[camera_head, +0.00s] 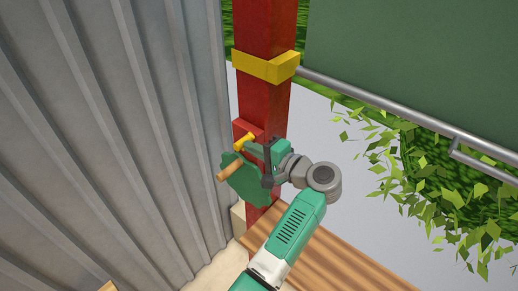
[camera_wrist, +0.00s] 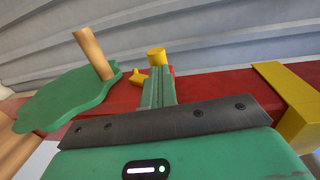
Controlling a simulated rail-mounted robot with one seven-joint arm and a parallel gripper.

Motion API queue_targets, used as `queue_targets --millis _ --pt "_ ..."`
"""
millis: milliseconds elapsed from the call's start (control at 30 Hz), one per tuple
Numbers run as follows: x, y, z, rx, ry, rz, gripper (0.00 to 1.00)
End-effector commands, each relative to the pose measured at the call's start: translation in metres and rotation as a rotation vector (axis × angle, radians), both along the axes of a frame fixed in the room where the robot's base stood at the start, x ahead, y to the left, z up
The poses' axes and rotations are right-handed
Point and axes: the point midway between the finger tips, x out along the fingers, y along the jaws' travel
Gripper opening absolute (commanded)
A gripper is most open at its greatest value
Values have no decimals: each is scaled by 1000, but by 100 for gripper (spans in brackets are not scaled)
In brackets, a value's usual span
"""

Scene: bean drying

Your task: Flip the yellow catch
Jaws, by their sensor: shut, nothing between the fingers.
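The yellow catch (camera_head: 242,142) sits on a small red block on the side of the red post, above the green plate. In the wrist view it shows as a stubby yellow cylinder (camera_wrist: 156,56) with a small yellow pointed piece to its left. My gripper (camera_head: 252,148) is shut and empty, its fingertips right beside the catch. In the wrist view the closed green fingers (camera_wrist: 156,80) cover part of the catch; I cannot tell whether they touch it. A green plate (camera_wrist: 70,98) with a wooden peg handle (camera_wrist: 93,54) lies just left of the catch there.
The red post (camera_head: 262,106) carries a yellow band (camera_head: 266,66) higher up. A corrugated grey wall (camera_head: 110,130) stands close on the left. A slatted wooden surface (camera_head: 330,262) lies below my arm. A metal rail (camera_head: 390,104) and leafy bush (camera_head: 450,200) are at the right.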

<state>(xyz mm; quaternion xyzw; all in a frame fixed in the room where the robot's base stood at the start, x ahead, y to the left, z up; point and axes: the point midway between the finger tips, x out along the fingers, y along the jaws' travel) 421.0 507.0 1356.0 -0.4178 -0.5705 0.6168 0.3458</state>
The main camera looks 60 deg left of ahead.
Motion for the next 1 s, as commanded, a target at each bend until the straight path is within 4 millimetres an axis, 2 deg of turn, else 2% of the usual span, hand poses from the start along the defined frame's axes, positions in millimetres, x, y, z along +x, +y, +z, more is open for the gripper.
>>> queue_targets --millis 33,200,1000 --pt "-2 4 12 -36 -21 0 0" --pt "-8 18 21 -183 -89 1 0" --pt "-35 77 31 -176 -80 1 0"
